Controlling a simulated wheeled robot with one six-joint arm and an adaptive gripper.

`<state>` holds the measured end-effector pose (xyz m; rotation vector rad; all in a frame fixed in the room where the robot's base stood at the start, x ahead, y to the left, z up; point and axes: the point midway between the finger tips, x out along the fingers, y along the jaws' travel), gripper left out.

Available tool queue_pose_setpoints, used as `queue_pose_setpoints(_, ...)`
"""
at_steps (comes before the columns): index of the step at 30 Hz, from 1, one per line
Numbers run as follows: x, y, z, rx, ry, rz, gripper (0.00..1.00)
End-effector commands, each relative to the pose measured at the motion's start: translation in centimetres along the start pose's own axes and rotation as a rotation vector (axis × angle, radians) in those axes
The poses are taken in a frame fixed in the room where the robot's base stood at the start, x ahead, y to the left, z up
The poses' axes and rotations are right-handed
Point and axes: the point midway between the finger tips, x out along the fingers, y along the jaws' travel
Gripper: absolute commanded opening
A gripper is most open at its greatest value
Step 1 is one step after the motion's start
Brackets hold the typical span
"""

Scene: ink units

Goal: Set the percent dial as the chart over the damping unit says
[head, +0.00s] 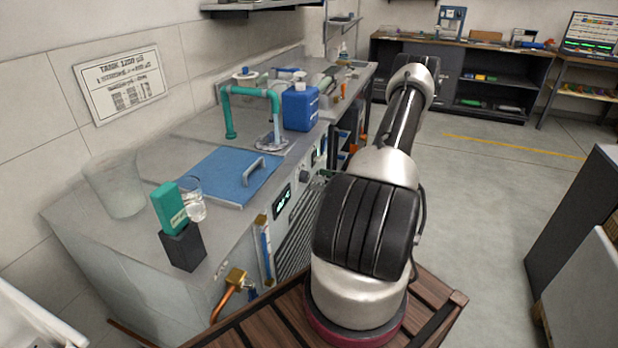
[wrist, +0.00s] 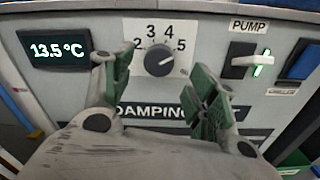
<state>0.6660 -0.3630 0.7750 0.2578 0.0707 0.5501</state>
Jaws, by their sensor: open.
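The round grey dial (wrist: 159,60) is on the front panel in the wrist view, on a white plate with the numbers 2, 3, 4 and 5 readable. Its pointer is too small to read surely. A label below reads "DAMPING", partly hidden by my gripper. My gripper (wrist: 163,66) is open, its green-padded fingers on either side of the dial with nothing visibly held. Whether they touch it I cannot tell. In the head view, the wall chart (head: 120,84) hangs above the bench; its rows are too small to read. My gripper is hidden there behind my arm.
A lit display (wrist: 55,48) reads 13.5 °C left of the dial. A pump switch (wrist: 252,62) with a green light is close on the right. The benchtop holds a blue lid (head: 229,174), a blue jug (head: 300,108) and a glass beaker (head: 193,203). Open floor lies right.

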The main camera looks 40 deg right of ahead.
Motion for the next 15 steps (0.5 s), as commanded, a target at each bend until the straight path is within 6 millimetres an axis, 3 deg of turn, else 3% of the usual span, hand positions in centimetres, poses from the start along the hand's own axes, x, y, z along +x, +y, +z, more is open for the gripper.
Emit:
queue_pose_setpoints(7, 3.8, 0.1, -0.1, -0.001, 0.003, 0.003, 0.58)
queue_pose_setpoints(15, 4.8, 0.0, -0.1, -0.002, 0.003, 0.001, 0.58)
